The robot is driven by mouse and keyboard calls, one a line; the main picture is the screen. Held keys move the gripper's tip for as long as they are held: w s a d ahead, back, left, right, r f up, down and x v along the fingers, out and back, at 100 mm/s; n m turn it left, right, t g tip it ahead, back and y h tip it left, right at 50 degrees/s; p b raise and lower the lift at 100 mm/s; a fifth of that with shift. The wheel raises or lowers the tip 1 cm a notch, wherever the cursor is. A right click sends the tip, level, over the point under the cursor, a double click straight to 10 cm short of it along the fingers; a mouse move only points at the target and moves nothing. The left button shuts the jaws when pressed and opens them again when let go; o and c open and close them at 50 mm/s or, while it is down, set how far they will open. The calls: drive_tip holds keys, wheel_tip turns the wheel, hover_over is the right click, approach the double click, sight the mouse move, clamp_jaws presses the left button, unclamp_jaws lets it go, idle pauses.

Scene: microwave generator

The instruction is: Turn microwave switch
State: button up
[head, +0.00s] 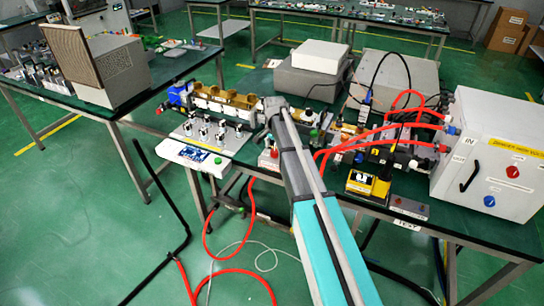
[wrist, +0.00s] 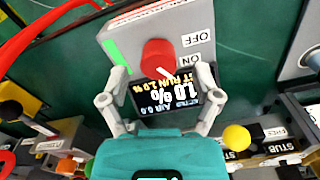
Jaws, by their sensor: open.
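The microwave switch is a red round knob (wrist: 158,58) with a white pointer mark, on a grey box (wrist: 190,22) lettered OFF and ON. A dark display (wrist: 178,92) with yellow and white text, including 1.0 %, shows between the fingers. In the head view my gripper (head: 275,106) is over the bench, and I cannot make out the knob there.
The green bench (head: 245,150) is crowded with brass waveguide parts (head: 225,100). A white cabinet (head: 490,150) with red hoses stands at right. Grey boxes (head: 310,75) stand behind. In the wrist view a yellow ball knob (wrist: 237,137) and a red cable (wrist: 40,30) are near the fingers.

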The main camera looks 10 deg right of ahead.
drive_tip(key=shift+f+b, duration=0.6)
drive_tip(key=shift+f, duration=0.35)
